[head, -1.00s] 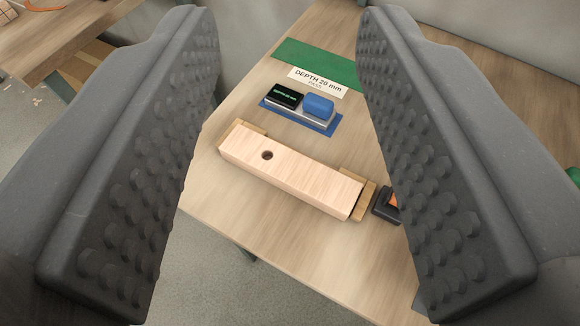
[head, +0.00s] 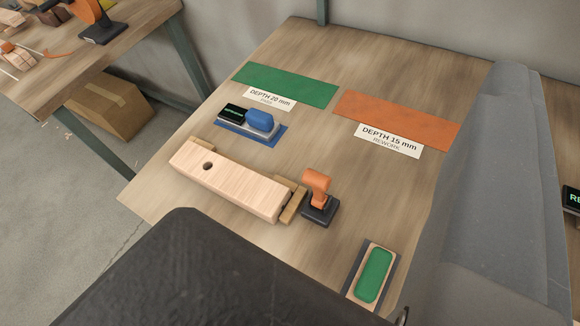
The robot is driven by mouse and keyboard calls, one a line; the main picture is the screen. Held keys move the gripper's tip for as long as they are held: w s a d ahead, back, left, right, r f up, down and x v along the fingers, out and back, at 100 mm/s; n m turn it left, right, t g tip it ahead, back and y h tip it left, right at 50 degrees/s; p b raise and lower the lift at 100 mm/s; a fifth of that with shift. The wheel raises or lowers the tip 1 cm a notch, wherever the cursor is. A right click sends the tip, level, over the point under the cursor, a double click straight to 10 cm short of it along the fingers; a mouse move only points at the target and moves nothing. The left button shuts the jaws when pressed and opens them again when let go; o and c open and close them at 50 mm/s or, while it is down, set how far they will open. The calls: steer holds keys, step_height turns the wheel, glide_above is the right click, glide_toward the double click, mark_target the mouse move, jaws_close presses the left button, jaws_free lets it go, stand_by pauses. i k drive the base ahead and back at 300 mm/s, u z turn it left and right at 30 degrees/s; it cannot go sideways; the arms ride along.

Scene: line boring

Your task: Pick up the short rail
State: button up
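A pale wooden rail (head: 228,182) with one dark hole near its left end lies across the workbench, apparently the short rail. It rests between small brown wooden blocks, and the right block (head: 291,203) shows clearly. My gripper (head: 345,150) is open, with one dark finger at the bottom and one grey finger at the right. Nothing shows between the fingers, and the rail lies beyond them, apart from them. The bottom finger hides the near left part of the bench.
An orange-handled clamp (head: 318,198) stands just right of the rail. A blue-topped gauge (head: 250,121) sits behind it. Green (head: 285,84) and orange (head: 398,120) mats lie farther back. A green-topped block (head: 374,275) lies near right. Another table (head: 75,65) stands at the left.

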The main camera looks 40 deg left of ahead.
mark_target(266, 198)
steer(key=z, duration=1.9)
steer(key=k, duration=2.05)
steer(key=u, duration=1.9)
steer(key=i, duration=1)
steer(key=z, duration=0.05)
